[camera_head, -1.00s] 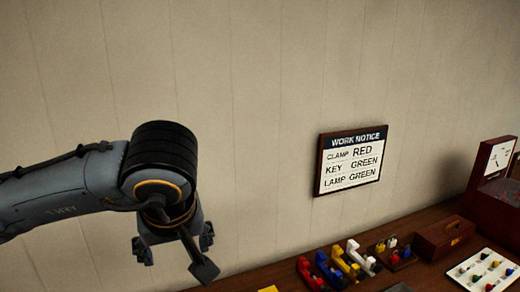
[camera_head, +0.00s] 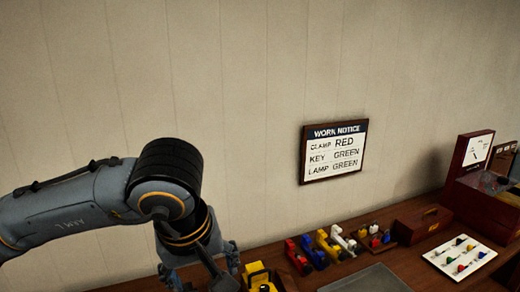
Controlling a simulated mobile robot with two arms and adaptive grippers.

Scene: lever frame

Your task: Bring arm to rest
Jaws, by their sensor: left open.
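My left arm comes in from the left, and my left gripper (camera_head: 205,279) points down at the lower edge of the view, in front of the wall. Its fingers are apart and I see nothing held between them. The gripper is cut off by the bottom of the picture. A yellow object (camera_head: 257,276) shows just to the right of the gripper; I cannot tell whether they touch. My right gripper does not show.
Red, blue, yellow and white clamps (camera_head: 322,250) stand along the bench. A wooden box (camera_head: 422,223), a white board with coloured keys (camera_head: 459,257) and a dark red cabinet (camera_head: 470,165) are at the right. A work notice (camera_head: 334,151) hangs on the wall. A grey plate (camera_head: 366,280) lies in front.

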